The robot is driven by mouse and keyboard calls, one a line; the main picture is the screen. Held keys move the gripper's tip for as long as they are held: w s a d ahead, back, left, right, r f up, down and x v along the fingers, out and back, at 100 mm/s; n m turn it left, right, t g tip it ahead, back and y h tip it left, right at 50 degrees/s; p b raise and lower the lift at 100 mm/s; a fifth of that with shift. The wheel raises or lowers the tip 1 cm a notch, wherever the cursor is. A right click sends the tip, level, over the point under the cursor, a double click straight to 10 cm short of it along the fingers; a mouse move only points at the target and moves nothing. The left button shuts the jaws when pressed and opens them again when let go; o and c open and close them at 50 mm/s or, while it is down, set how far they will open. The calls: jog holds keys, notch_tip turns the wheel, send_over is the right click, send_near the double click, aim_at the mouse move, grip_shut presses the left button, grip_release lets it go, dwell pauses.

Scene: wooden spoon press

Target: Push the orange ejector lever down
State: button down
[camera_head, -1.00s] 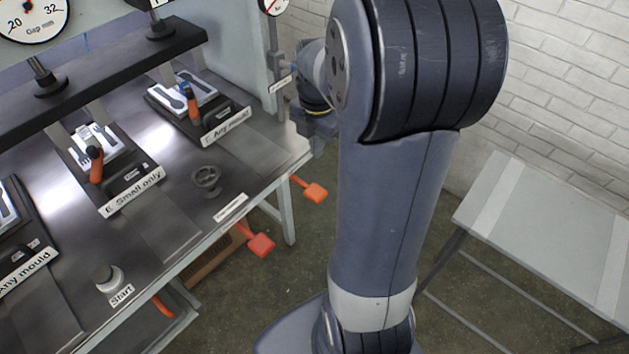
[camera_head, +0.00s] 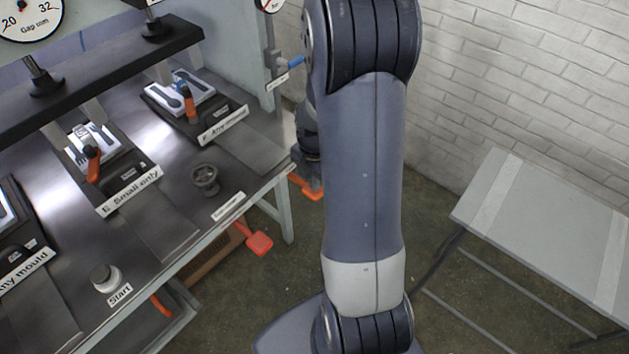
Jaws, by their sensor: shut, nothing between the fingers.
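An orange lever with a flat paddle end (camera_head: 312,194) sticks out from the right front corner of the press table, below its top. My gripper (camera_head: 308,180) is right above and over this lever, partly hidden behind my own forearm. Its fingers are small and dark here; they look shut with nothing held. I cannot tell whether they touch the lever. A second, redder-orange paddle lever (camera_head: 259,243) sticks out below the front edge, further left, with nothing near it. The label plates beside them are too small to read.
The press table (camera_head: 165,225) carries moulds with small orange-handled clamps, a round handwheel (camera_head: 205,179) and a Start button (camera_head: 104,277). A blue-handled valve (camera_head: 290,64) is on the press's right post. A grey side table (camera_head: 545,225) stands at the right.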

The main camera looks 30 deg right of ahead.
jog(key=shift+f, duration=0.3)
